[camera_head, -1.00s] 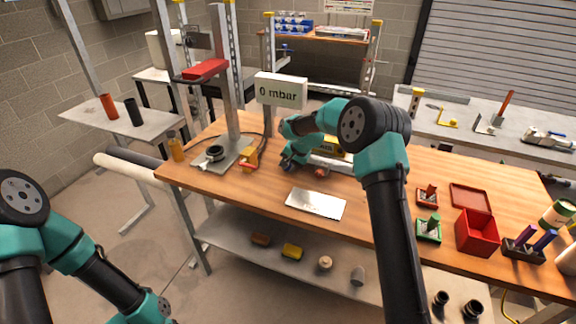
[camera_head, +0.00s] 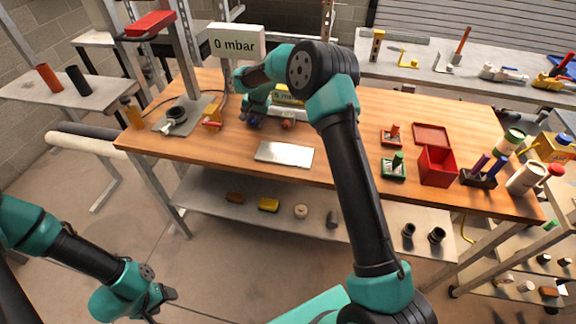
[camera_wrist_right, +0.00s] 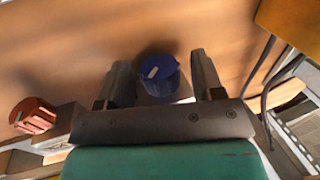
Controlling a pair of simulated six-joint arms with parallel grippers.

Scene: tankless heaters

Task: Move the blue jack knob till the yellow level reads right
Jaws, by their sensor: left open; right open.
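My right gripper (camera_head: 252,120) is over the wooden bench, beside the level fixture. In the right wrist view the blue jack knob (camera_wrist_right: 160,72), with a white mark on top, lies between the gripper's two open fingers (camera_wrist_right: 160,88). I see gaps on both sides of it. A red-orange knob (camera_wrist_right: 33,116) is off to the left; it also shows in the head view (camera_head: 288,123). The yellow level (camera_head: 290,96) is partly hidden by my right arm, and its reading is not legible. My left gripper (camera_head: 165,293) is low at the left, off the bench, and empty.
A "0 mbar" display (camera_head: 237,42) stands behind the fixture. A silver plate (camera_head: 285,154) lies in front of it. A red bin (camera_head: 437,167) and small coloured blocks are at the right.

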